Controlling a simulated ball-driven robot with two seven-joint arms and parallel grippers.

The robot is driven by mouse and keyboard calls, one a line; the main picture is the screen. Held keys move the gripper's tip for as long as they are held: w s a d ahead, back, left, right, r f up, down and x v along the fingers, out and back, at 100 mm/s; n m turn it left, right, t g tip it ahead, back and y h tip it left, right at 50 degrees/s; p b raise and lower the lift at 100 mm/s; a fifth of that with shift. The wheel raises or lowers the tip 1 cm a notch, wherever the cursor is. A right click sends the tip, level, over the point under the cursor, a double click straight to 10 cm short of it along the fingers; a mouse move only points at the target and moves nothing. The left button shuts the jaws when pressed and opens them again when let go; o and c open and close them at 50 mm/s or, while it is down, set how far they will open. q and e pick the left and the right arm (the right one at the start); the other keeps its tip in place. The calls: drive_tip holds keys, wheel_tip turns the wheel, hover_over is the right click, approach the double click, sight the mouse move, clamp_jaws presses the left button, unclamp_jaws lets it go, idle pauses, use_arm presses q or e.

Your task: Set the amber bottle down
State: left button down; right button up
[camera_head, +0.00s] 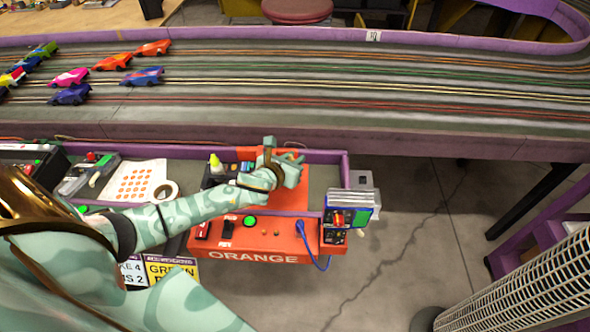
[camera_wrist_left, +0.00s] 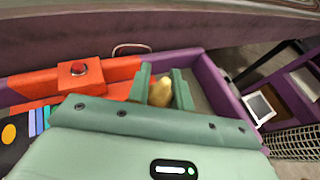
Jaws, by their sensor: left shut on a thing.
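My left gripper (camera_head: 283,170) is over the right part of the shelf with the purple rim, by the orange panel. In the left wrist view its two green fingers (camera_wrist_left: 162,92) are shut on the amber bottle (camera_wrist_left: 161,93), whose yellowish top shows between them. The lower part of the bottle is hidden by the gripper. I cannot tell whether the bottle touches the shelf. In the head view I cannot make out the bottle behind the hand. My right gripper is not in view.
The shelf's purple rim (camera_head: 341,168) is close to the hand. A red button box (camera_wrist_left: 80,72) stands beside the fingers. The slot track (camera_head: 350,85) with several cars runs behind.

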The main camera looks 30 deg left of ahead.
use_arm(q)
wheel_tip(320, 180, down, 4)
drive_tip(key=shift+r+b, duration=0.15)
drive_tip(key=shift+b, duration=0.85)
drive_tip(key=shift+r, duration=0.2)
drive_tip(key=shift+f, duration=0.2)
drive_tip(key=c, duration=1.3)
unclamp_jaws()
drive_tip(key=shift+o, duration=0.2)
drive_tip(key=shift+r, duration=0.1)
